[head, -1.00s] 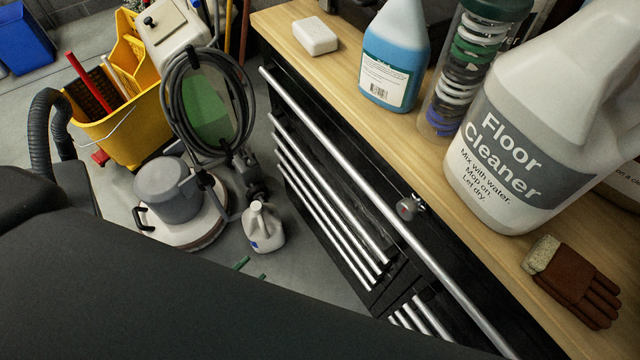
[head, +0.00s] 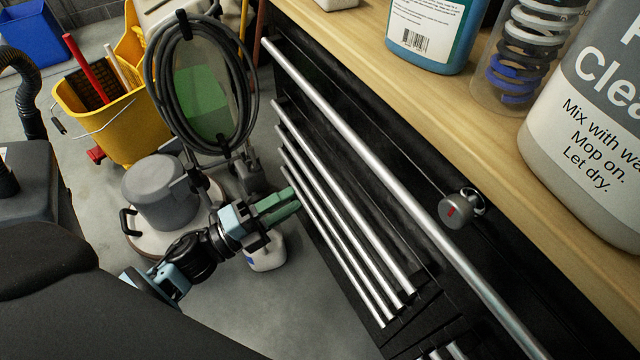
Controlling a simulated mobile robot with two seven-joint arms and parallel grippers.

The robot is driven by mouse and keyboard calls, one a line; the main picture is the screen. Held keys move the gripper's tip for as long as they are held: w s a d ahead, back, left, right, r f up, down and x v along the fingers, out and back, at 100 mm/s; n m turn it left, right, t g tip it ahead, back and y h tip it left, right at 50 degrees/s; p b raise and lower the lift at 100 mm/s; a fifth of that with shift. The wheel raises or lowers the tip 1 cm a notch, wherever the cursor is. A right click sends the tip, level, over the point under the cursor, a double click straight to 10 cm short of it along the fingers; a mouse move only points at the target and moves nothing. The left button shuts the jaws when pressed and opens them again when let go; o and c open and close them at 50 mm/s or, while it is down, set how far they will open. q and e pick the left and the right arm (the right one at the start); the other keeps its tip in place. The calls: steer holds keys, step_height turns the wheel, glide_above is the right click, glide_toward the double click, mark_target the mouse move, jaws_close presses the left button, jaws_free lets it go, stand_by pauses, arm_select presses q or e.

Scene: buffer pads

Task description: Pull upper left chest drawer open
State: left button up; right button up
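The black tool chest (head: 345,120) runs diagonally under a wooden top. A long silver handle bar (head: 375,165) crosses its upper front, and a round lock knob (head: 457,210) sits beside it. Below on the left is a stack of shorter drawers with silver handles; the topmost short handle (head: 345,200) is unobstructed. The drawers look closed. My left gripper (head: 295,198) has two green fingers, parallel with a narrow gap, pointing at the chest front. Its tips are just left of the lower short handles in the picture; contact cannot be judged. My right gripper is not in view.
A grey floor machine (head: 160,195) with a coiled hose and a yellow mop bucket (head: 110,125) stand left of the chest. A white jug (head: 266,258) is partly hidden behind my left gripper. Bottles, including blue cleaner (head: 430,35), stand on the wooden top (head: 400,85).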

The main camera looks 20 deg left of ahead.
arm_select(q)
steer(key=x, duration=0.7)
steer(key=shift+w+d, duration=0.25)
steer(key=shift+w, duration=0.05)
jaws_close()
